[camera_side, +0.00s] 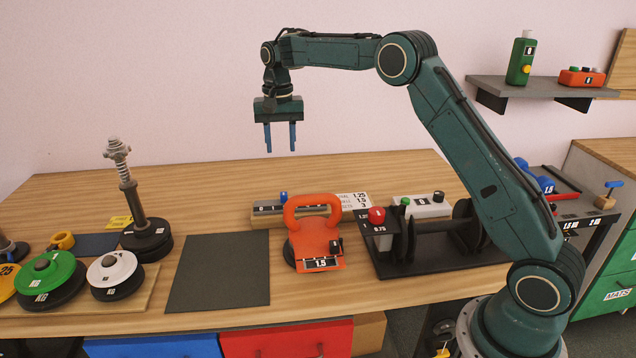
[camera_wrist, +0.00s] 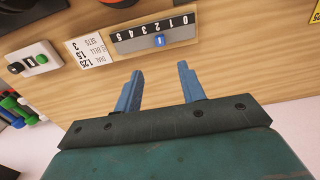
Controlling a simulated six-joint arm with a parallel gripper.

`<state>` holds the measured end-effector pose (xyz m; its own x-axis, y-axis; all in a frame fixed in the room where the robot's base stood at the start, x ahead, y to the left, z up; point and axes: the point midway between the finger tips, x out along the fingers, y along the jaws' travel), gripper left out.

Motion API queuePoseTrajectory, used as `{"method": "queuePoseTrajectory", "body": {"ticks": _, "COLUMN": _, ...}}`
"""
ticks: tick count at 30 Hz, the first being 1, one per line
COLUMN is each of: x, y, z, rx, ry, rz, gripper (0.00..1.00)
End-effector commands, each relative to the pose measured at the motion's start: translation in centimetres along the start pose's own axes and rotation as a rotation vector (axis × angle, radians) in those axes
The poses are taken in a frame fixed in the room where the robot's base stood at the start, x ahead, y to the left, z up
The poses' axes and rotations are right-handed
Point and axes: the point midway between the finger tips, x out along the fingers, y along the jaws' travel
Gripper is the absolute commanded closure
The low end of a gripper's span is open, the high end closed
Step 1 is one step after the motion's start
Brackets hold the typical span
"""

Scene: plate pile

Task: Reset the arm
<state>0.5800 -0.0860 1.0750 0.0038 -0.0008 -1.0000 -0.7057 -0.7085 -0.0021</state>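My gripper (camera_side: 280,137) hangs above the back of the wooden table, with its two blue fingers pointing down and apart. Nothing is between them. In the wrist view my gripper (camera_wrist: 160,88) also shows two separate blue fingers with bare table beyond. Below it stands an orange handled device (camera_side: 318,245) labelled 1.5. Behind that device is a grey slider scale (camera_side: 265,208) with a blue knob; the wrist view shows the scale (camera_wrist: 155,32) with its numbers. My gripper touches nothing.
A post with a spring (camera_side: 128,185) rises from dark plates at the left. Green (camera_side: 45,275) and white (camera_side: 113,270) weight plates sit near it. A dark mat (camera_side: 220,270) lies bare mid-table. A black stand (camera_side: 435,240) is at the right. A grey shelf (camera_side: 535,88) hangs on the wall.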

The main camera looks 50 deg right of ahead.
Motion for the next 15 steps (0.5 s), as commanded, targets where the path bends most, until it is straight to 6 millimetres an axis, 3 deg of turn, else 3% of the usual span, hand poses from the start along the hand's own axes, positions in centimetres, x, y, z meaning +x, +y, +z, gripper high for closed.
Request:
{"method": "queuePoseTrajectory", "body": {"ticks": 8, "x": -2.8, "y": 0.7, "z": 1.9, "rx": -0.051, "ry": 0.028, "rz": -0.020, "gripper": 0.60}}
{"method": "queuePoseTrajectory", "body": {"ticks": 15, "x": -6.8, "y": 2.4, "z": 5.6, "rx": -0.140, "ry": 0.074, "rz": -0.050, "gripper": 0.60}}
